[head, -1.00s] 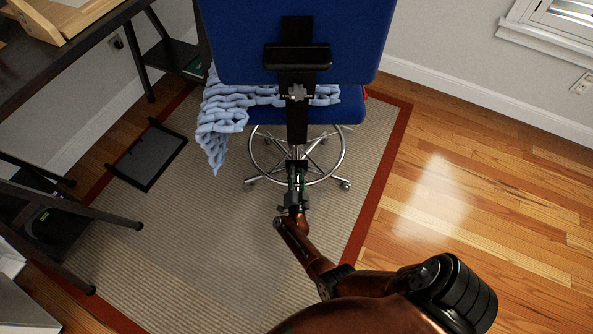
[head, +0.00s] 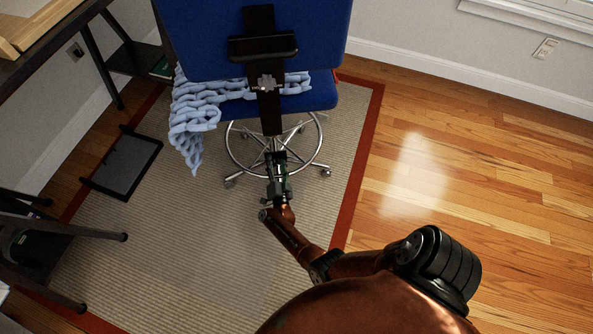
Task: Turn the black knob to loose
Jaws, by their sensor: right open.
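A blue office chair (head: 313,98) stands with its back to me. A black post (head: 269,112) runs down the rear of its backrest (head: 205,45). A small star-shaped knob (head: 267,82) sits on this post below a wide black bracket (head: 262,48); it looks greyish and shiny here. My right gripper (head: 276,158) is open and empty. In the picture it lies just below the lower end of the post, well below the knob and apart from it. Its fingers overlap the chair's base and are hard to make out. My left gripper is not in view.
A light blue knitted blanket (head: 195,110) hangs off the seat's left side. A black tray-like frame (head: 122,163) lies on the beige rug (head: 190,255) at left. Dark desks with metal legs line the left side. The wooden floor (head: 450,180) at right is clear.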

